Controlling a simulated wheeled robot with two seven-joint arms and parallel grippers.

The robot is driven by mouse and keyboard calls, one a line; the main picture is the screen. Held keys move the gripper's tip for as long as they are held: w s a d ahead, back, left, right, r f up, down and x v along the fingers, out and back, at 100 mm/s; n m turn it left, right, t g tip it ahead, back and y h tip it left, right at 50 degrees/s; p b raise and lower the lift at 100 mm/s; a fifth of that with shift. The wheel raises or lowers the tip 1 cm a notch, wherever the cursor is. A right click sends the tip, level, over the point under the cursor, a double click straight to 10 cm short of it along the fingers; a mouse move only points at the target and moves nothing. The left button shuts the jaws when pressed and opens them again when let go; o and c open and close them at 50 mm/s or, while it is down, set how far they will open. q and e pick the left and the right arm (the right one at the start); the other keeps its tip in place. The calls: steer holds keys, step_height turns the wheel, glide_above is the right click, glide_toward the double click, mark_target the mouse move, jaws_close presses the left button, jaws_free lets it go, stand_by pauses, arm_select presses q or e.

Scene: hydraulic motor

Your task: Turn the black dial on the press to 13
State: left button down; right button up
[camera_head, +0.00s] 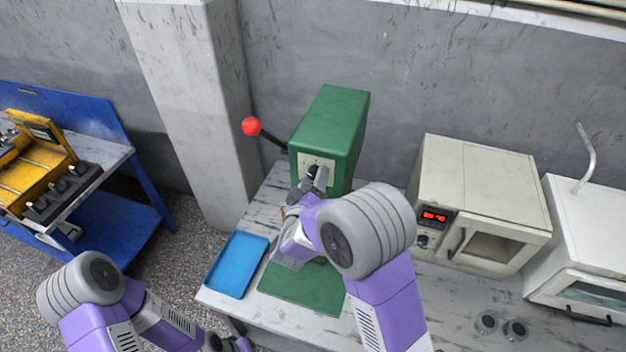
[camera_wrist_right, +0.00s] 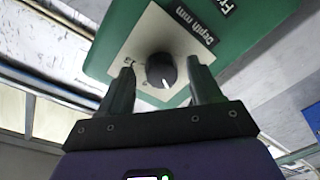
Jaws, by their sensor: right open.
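The green press (camera_head: 330,130) stands on the table against the wall, with a red-ball lever (camera_head: 252,126) at its left. The black dial (camera_wrist_right: 161,70) sits on a pale plate marked "Depth mm" in the right wrist view. My right gripper (camera_wrist_right: 162,80) is open, with one finger on each side of the dial and a visible gap to each. In the head view my right gripper (camera_head: 316,180) is at the press's front and hides most of the dial. The dial's exact setting is too small to read. My left arm is low at the left; its gripper cannot be made out.
A blue tray (camera_head: 237,264) lies at the table's left edge, beside the press's green base (camera_head: 300,290). A beige oven (camera_head: 480,200) with a red display and a white cabinet (camera_head: 590,240) stand to the right. A blue bench (camera_head: 150,195) is at far left.

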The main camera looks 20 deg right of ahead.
steer(key=shift+w, duration=0.1)
steer(key=shift+c, duration=0.4)
steer(key=c, duration=1)
steer(key=shift+o, duration=0.2)
steer(key=shift+f+m+b, duration=0.2)
steer(key=shift+m+b, duration=0.3)
steer(key=shift+b, duration=0.2)
steer(key=m+b, duration=0.6)
steer(key=b, duration=0.1)
steer(key=m+b, duration=0.3)
steer(key=b, duration=0.1)
steer(key=shift+a+f+m+h, duration=0.15)
steer(key=shift+f+m+h, duration=0.1)
steer(key=shift+m+h, duration=0.15)
steer(key=m+b, duration=0.5)
steer(key=m+h+b, duration=0.1)
steer(key=m+b, duration=0.4)
steer(key=shift+w+a+m, duration=0.2)
steer(key=shift+m, duration=0.2)
steer(key=shift+r+m+g+b, duration=0.15)
steer(key=shift+m+b, duration=0.75)
steer(key=shift+m, duration=0.05)
steer(key=shift+r+m+g+b, duration=0.1)
steer(key=shift+m+g+b, duration=0.05)
steer(key=shift+m+b, duration=0.8)
